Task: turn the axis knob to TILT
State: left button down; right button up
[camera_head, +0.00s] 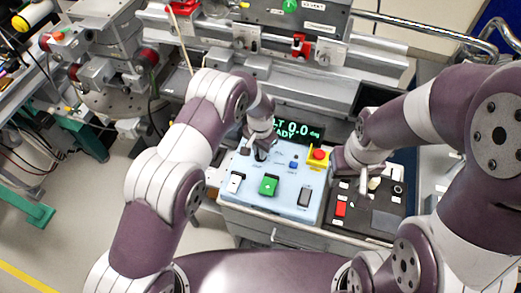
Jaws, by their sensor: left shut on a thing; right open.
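The light blue control box (291,205) stands on a grey cabinet in the middle of the head view. My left gripper (260,150) points down at the box's upper left and is shut on a dark knob (260,156), mostly hidden by the fingers. The knob's pointer and labels are too small or covered to read. The display (296,130) behind is partly hidden by my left gripper; it shows "LT 0.0 deg" and "ADY" in green.
The box also carries a green switch (269,185), a white switch (235,182), a blue button (293,165) and a red emergency button (319,154) on yellow. The dark panel (385,222) has a red switch (341,209). Rail equipment stands behind; open floor lies at left.

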pick_arm(q)
jog(key=c, duration=1.3)
grip_release()
jog(key=shift+o, duration=0.9)
jog(key=shift+a, duration=0.1)
jog(key=shift+r, duration=0.1)
jog(key=shift+r, duration=0.25)
notch_tip(320, 180, up, 12)
jog(key=b, duration=0.2)
jog(key=shift+b, duration=0.4)
